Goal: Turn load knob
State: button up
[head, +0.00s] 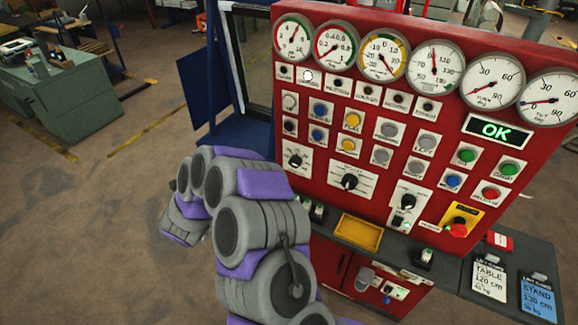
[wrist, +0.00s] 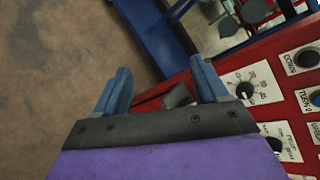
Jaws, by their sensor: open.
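My gripper (wrist: 160,70) is open in the wrist view, its two blue fingers spread apart. A small dark grey part (wrist: 178,97) shows between them near the red panel's edge; I cannot tell what it is. A black knob on a white dial plate (wrist: 246,90) is just right of the right finger, not between the fingers. A second black knob (wrist: 273,143) is lower right. In the head view, black knobs (head: 295,160), (head: 350,181) sit low on the red panel (head: 320,205). I cannot read which is labelled load. The fingers are not clear there.
Gauges (head: 384,57) line the panel's top, with buttons (head: 352,121) below and a lit OK display (head: 496,130). A red emergency button (head: 457,230) is low right. A yellow tray (head: 358,232) lies on the ledge. A blue frame (head: 222,80) stands left; floor left is open.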

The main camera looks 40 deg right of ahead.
jog(key=s+d+f+m+g+h, duration=0.25)
jog(key=s+d+m+h, duration=0.2)
jog(key=d, duration=0.25)
jog(key=m+g+h, duration=0.2)
jog(key=m+h, duration=0.1)
jog(key=h, duration=0.1)
send_near(292, 163)
jog(key=x, duration=0.7)
jog(key=shift+s+d+f, duration=0.15)
jog(key=shift+f, duration=0.05)
jog(key=shift+w+d+r, duration=0.1)
jog(key=shift+w+d, duration=0.3)
jog(key=shift+d, duration=0.15)
